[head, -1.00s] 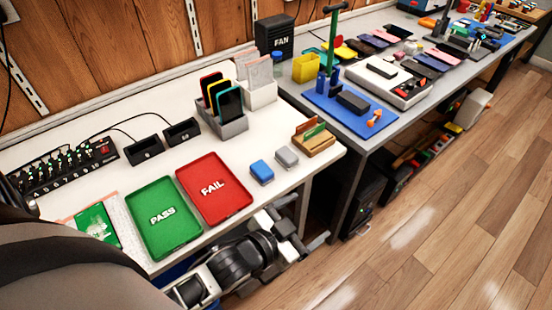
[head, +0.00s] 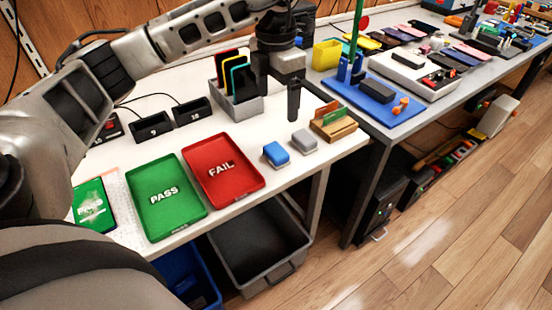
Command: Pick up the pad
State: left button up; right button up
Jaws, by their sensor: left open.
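A small blue pad-like block (head: 276,153) and a small grey one (head: 304,141) lie side by side on the white table, right of the red tray; I cannot tell which is the pad. My left gripper (head: 279,92) points down above the table's right part, behind and above the two blocks. Its jaws are open and nothing shows between them. It is apart from both blocks. My right gripper is not in view.
A green PASS tray (head: 165,226) and a red FAIL tray (head: 228,194) lie to the left. A phone rack (head: 238,101) stands beside my gripper. A wooden card holder (head: 334,128) is right of the grey block. A grey bin (head: 290,268) stands below the table.

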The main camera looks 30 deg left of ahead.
pick_arm(q)
send_over(276, 150)
notch_tip(276, 150, down, 9)
jog(key=shift+s+f, duration=0.1)
jog(key=shift+s, duration=0.05)
jog(key=shift+f, duration=3.15)
jog(key=shift+w, duration=0.2)
jog(key=c, duration=1.1)
